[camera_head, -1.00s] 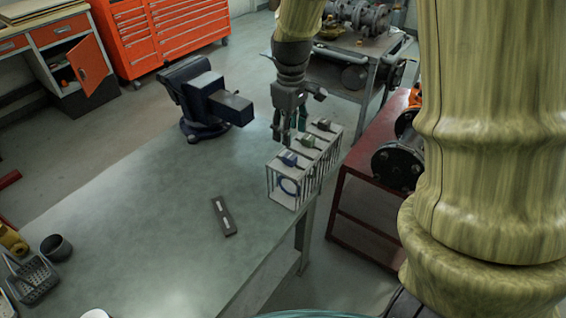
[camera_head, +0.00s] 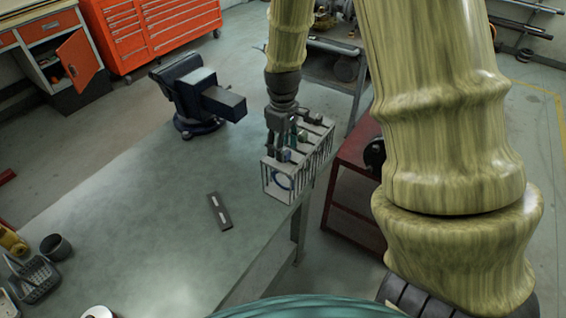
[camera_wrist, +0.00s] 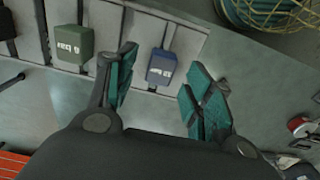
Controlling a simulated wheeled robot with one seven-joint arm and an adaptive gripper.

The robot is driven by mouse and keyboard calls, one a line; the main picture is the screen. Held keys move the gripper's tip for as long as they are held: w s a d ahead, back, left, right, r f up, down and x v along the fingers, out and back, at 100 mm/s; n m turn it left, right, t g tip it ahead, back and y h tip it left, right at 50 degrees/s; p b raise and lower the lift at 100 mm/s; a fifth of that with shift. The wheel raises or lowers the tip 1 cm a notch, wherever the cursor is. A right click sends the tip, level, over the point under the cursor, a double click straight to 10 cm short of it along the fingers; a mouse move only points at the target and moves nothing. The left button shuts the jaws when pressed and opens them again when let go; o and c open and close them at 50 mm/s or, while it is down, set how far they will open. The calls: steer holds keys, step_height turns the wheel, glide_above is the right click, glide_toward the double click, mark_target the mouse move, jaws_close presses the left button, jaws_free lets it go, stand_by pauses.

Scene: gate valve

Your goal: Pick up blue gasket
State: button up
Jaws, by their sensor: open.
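My gripper (camera_head: 283,143) points down over this near end of the rack. In the wrist view, my gripper (camera_wrist: 163,82) is open, with teal-padded fingers on either side of the blue block and apart from it. The gasket ring itself is not visible in the wrist view.
A green labelled block (camera_wrist: 75,48) sits beside the blue one on the rack. A blue vise (camera_head: 200,95) stands on the table behind left. A dark flat bar (camera_head: 219,211) lies in front. A red stand (camera_head: 355,180) is to the right. The table's middle is clear.

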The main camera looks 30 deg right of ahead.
steer(key=shift+f, duration=1.2)
jaws_close()
